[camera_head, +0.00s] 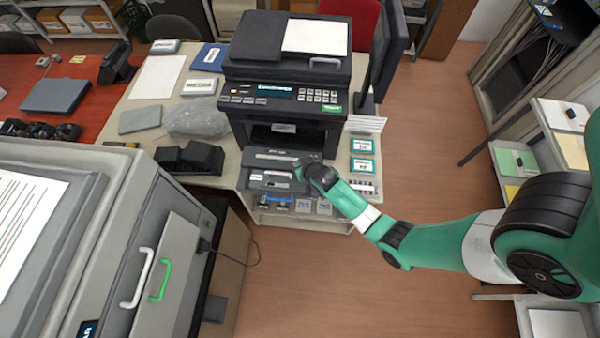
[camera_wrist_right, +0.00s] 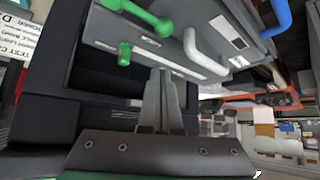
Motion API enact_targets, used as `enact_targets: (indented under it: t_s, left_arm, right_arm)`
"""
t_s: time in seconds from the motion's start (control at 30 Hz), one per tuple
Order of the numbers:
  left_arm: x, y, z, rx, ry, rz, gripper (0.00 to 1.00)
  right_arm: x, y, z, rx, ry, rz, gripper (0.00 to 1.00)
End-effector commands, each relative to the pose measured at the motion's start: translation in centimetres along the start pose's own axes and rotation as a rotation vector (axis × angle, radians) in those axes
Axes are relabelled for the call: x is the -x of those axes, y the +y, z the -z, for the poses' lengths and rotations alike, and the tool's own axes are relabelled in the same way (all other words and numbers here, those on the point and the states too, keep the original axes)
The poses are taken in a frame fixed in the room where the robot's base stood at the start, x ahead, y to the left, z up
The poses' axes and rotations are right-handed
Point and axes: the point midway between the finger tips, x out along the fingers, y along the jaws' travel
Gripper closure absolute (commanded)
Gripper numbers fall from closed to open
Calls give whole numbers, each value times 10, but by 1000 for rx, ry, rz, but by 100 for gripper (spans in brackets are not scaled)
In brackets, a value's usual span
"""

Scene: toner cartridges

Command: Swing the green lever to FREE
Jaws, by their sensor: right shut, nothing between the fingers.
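In the right wrist view a green lever (camera_wrist_right: 140,18) with a rounded end sits on a grey toner cartridge (camera_wrist_right: 170,48). A smaller green knob (camera_wrist_right: 125,52) stands beside it. Small print on the cartridge is too blurred to read. My right gripper (camera_wrist_right: 165,78) is shut and empty, its tips close to the cartridge's edge and a little apart from the lever in the picture; I cannot tell if they touch the cartridge. In the head view my right gripper (camera_head: 302,173) is at the front of the grey units below the printer, and the lever cannot be made out there. My left gripper is out of view.
A black printer (camera_head: 285,85) stands on the table behind the gripper. A pale handle (camera_wrist_right: 205,52) is right of the lever. A blue handle (camera_head: 280,200) is below. A large grey machine (camera_head: 75,180) with white and green handles fills the left foreground. Floor in front is clear.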

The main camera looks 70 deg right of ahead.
Motion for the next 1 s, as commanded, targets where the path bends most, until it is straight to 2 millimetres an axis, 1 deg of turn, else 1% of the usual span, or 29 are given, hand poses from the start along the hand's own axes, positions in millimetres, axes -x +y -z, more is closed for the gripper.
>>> enact_targets:
  t_s: [0.03, 0.17, 0.2, 0.23, 0.3, 0.4, 0.5, 1.0]
  left_arm:
    - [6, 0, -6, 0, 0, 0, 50]
    - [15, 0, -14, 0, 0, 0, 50]
    - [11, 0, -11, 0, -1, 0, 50]
    - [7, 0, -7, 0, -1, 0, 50]
    - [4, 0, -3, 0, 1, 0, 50]
    - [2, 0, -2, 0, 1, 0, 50]
    - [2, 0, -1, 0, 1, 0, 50]
    - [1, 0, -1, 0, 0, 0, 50]
  right_arm:
    - [-15, 0, -2, -1, -1, -1, 100]
    - [-43, 0, -2, -1, 0, -1, 100]
    - [-41, 0, -4, 1, -3, -1, 100]
    - [-34, 0, -9, 3, -4, -1, 100]
    - [-27, 0, -18, 2, -2, 0, 100]
    - [-22, 0, -28, 3, -1, 0, 100]
    - [-20, 0, -32, 1, 0, 0, 100]
    - [-18, 2, -34, -2, 0, -3, 100]
